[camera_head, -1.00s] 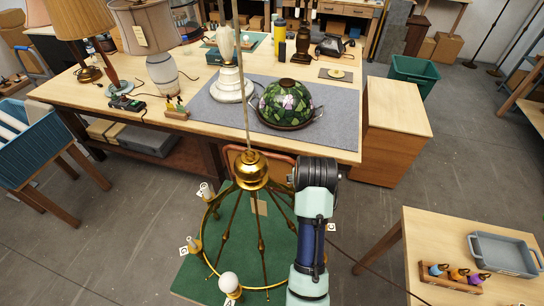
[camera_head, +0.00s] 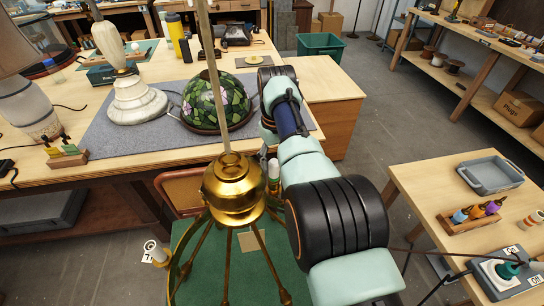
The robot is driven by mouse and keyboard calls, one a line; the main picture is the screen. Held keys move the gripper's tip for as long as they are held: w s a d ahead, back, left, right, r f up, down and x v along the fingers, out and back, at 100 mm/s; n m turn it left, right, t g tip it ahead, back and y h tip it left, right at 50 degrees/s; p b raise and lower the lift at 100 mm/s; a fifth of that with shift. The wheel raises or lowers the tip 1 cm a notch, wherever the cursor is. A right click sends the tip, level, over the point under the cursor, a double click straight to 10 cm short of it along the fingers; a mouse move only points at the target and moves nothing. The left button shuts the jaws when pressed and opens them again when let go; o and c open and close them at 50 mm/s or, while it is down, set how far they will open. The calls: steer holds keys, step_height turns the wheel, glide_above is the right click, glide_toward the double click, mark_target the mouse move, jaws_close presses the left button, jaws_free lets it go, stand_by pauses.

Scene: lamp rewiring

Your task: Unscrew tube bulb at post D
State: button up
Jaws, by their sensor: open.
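The brass chandelier (camera_head: 234,190) hangs from a thin rod in the middle of the view, with arms spreading down from its hub. An upright pale post with a green band (camera_head: 273,176) stands just right of the hub, beside my arm. I cannot tell whether it carries the tube bulb. Another pale post (camera_head: 159,254) with a letter tag (camera_head: 149,250) is at the lower left. My arm crosses the right side of the chandelier, and its far end is beyond the hub. My gripper is hidden behind the arm links. No letter D is readable.
The workbench behind holds a green stained-glass shade (camera_head: 215,101) and a white lamp base (camera_head: 138,98). A side table at right carries a grey tray (camera_head: 490,176) and a rack of coloured bottles (camera_head: 472,216). A green mat (camera_head: 230,277) lies below the chandelier.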

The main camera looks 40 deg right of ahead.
mark_target(274, 170)
step_height(274, 170, down, 6)
steer(key=shift+r+b, duration=0.2)
steer(key=shift+b, duration=0.45)
steer(key=shift+c, duration=0.3)
steer(key=c, duration=1.1)
steer(key=o, duration=1.1)
steer(key=shift+o, duration=0.2)
steer(key=m, duration=0.4)
steer(key=shift+w+a+m, duration=0.1)
steer(key=shift+m, duration=0.3)
steer(key=m, duration=0.3)
steer(key=shift+c, duration=0.3)
